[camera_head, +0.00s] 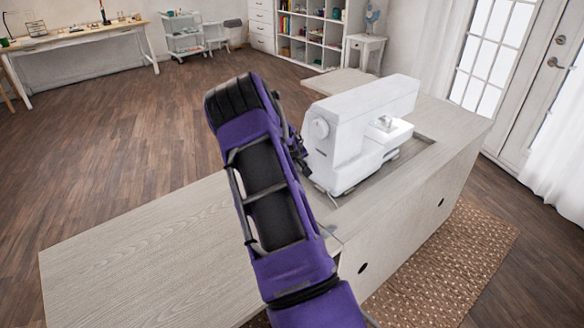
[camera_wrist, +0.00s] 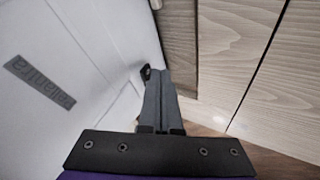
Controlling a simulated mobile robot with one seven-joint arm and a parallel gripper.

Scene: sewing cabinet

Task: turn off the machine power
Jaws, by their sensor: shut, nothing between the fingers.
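The white sewing machine (camera_head: 350,125) stands upright in the cabinet's recess, its handwheel end toward my arm. In the wrist view, the machine's white side (camera_wrist: 85,50) fills the left, with a dark label (camera_wrist: 40,82). My gripper (camera_wrist: 155,75) is shut and empty, its grey fingers side by side close to the machine's lower edge. A small dark part (camera_wrist: 146,71) shows at the fingertips; it may be the power switch, but I cannot tell its position or whether I touch it. In the head view, my arm hides most of the gripper, beside the machine's near end.
The pale wood cabinet (camera_head: 140,245) has a wide bare top at left, and its wood also fills the wrist view's right (camera_wrist: 235,45). A brown rug (camera_head: 450,265) lies in front of it. A desk (camera_head: 80,40), shelves (camera_head: 318,30) and glass doors (camera_head: 490,55) are far back.

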